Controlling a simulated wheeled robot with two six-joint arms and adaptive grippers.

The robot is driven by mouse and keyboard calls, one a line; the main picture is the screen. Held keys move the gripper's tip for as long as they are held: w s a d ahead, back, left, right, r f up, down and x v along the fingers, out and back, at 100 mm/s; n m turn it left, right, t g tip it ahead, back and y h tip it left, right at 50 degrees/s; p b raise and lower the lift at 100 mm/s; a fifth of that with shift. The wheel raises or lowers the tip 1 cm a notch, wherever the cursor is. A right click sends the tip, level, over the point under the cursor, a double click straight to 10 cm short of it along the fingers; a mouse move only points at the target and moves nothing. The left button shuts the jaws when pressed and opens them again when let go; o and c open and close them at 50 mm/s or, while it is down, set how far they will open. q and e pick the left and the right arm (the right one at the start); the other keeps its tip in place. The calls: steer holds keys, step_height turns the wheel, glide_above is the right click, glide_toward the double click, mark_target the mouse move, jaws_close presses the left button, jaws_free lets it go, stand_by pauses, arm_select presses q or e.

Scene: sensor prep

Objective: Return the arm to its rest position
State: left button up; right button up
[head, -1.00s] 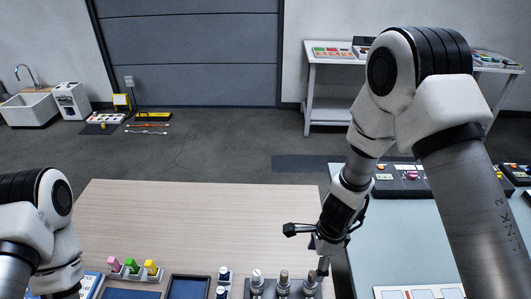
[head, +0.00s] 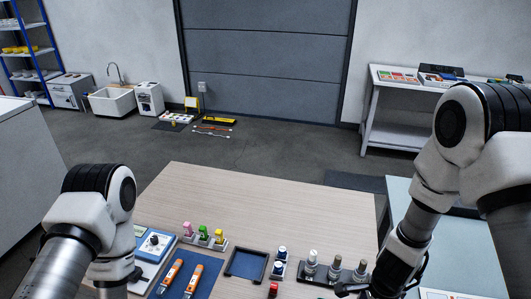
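My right arm comes in from the right and reaches down to the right gripper (head: 372,289) at the bottom edge, just in front of and to the right of a dark rack (head: 325,277) holding grey-topped cylinders. One dark finger points left; the other finger is not clear, and I see nothing held. My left arm is folded at the lower left. Its lower end (head: 122,278) is close to the blue-faced device, and its fingers are cut off by the bottom edge.
The wooden table (head: 270,205) is clear toward the back. Near its front are a blue-faced device (head: 154,243), orange tools (head: 193,279) on a blue mat, pink, green and yellow pieces (head: 203,234) in a holder, and a dark tray (head: 246,264). A pale table (head: 470,260) adjoins at right.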

steer(key=s+d+f+n+b, duration=0.1)
steer(key=s+f+n+b, duration=0.1)
steer(key=s+f+n, duration=1)
steer(key=s+n, duration=0.3)
steer(key=n, duration=0.2)
steer(key=shift+s+h, duration=0.25)
steer(key=shift+h, duration=0.05)
